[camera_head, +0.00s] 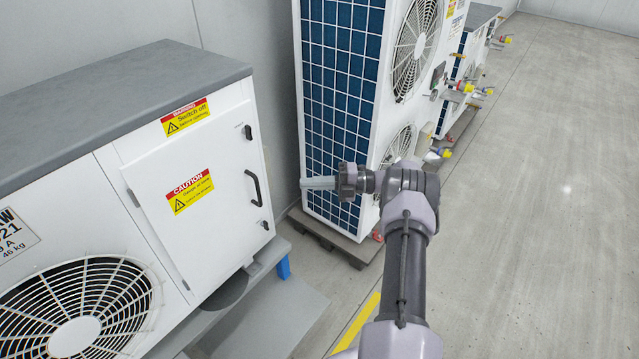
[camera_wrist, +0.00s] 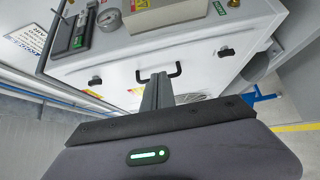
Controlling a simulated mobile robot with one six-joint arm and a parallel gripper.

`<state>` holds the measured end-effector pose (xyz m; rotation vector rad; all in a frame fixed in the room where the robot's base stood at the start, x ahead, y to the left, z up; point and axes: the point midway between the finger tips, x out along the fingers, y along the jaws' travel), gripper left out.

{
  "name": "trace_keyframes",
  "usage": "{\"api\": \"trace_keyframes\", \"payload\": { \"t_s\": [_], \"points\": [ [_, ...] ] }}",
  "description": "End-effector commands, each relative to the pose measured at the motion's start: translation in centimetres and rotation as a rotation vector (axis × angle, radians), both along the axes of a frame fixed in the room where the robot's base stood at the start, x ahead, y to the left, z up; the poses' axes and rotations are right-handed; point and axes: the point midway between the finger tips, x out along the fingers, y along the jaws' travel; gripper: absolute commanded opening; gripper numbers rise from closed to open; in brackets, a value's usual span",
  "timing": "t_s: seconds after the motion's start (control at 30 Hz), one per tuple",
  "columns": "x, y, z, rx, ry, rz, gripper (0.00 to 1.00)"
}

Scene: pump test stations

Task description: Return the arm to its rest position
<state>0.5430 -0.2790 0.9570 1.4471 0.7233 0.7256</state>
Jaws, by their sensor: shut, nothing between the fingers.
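My arm reaches up from the bottom of the head view, with its forearm upright and its wrist bent over to the left. My gripper (camera_head: 318,183) points left in front of the tall unit's blue grille, toward the white cabinet's handle side, with visible space around it. In the wrist view my gripper (camera_wrist: 157,84) is shut with its fingers together and nothing between them. Its tips overlap the picture of a black door handle (camera_wrist: 172,70); I cannot tell the gap in depth.
The white cabinet (camera_head: 215,235) with its grey top stands at the left, with a black handle (camera_head: 254,188) on its door. The tall unit (camera_head: 343,90) stands behind my gripper on a pallet (camera_head: 337,239). Open floor (camera_head: 540,200) lies to the right.

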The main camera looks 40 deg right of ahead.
Motion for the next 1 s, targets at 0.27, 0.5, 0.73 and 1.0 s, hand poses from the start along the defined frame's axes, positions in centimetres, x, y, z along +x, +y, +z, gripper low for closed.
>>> {"api": "trace_keyframes", "payload": {
  "t_s": [0.27,0.5,0.73,1.0],
  "points": [
    [-0.1,-3.5,-0.2,-0.001,0.001,0.000,0.00],
    [1.0,-2.0,1.8,-0.091,-0.035,0.042,0.00],
    [1.8,12.4,13.7,-0.787,-0.434,0.441,0.00],
    [-13.6,28.5,22.2,-1.547,-1.323,1.193,0.00]
  ]
}}
